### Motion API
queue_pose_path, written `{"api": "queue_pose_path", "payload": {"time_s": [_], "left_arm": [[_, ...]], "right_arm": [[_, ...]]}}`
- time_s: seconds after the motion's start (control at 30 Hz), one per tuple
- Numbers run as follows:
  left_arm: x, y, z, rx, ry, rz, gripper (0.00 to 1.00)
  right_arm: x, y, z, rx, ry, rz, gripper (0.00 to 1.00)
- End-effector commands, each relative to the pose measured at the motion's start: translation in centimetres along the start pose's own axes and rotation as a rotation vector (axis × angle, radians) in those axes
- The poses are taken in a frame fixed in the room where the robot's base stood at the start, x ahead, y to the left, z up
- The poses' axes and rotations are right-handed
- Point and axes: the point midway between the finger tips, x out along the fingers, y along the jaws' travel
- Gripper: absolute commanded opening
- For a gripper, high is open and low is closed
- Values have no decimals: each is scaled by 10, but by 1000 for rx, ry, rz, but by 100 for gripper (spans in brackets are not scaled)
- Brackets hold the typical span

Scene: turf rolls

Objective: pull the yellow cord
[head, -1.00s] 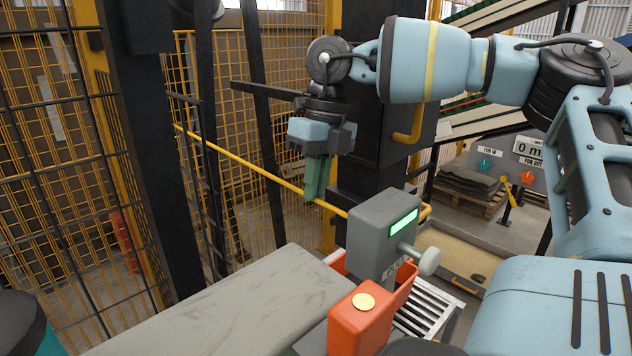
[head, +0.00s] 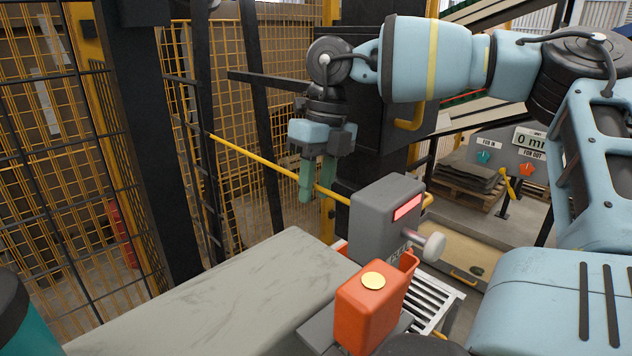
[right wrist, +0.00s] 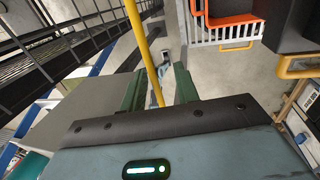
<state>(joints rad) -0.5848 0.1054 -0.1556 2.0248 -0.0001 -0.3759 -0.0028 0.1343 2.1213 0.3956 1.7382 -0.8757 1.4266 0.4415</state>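The yellow cord (head: 255,161) runs from the black frame at the left down to the right, behind the grey box. My right gripper (head: 317,196) points down at the cord, its two green fingers spread apart. In the right wrist view the cord (right wrist: 144,45) passes into the gap between the open fingers (right wrist: 158,72), with room on both sides. I cannot tell whether a finger touches it. My left gripper is out of view.
A grey box (head: 385,222) with a lit red display and a pale knob (head: 432,246) stands close below the right gripper. An orange box (head: 365,310) with a gold button is in front. A long grey surface (head: 215,300) and mesh fencing (head: 45,190) lie left.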

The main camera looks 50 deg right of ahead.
Motion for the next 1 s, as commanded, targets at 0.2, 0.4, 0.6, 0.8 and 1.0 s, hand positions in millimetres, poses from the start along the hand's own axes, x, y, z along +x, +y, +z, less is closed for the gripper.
{"api": "queue_pose_path", "payload": {"time_s": [0.2, 0.4, 0.6, 0.8, 1.0], "left_arm": [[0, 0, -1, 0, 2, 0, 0], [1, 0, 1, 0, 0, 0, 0], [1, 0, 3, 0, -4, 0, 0], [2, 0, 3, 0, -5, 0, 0], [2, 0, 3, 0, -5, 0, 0]], "right_arm": [[-1, 0, 0, 0, -1, 1, 31], [-16, 0, 1, 0, -3, -1, 31], [-48, 0, 1, 1, -4, -2, 31], [-72, 0, 0, 0, -1, -1, 31], [-78, 0, 0, 0, 0, 1, 31]]}}
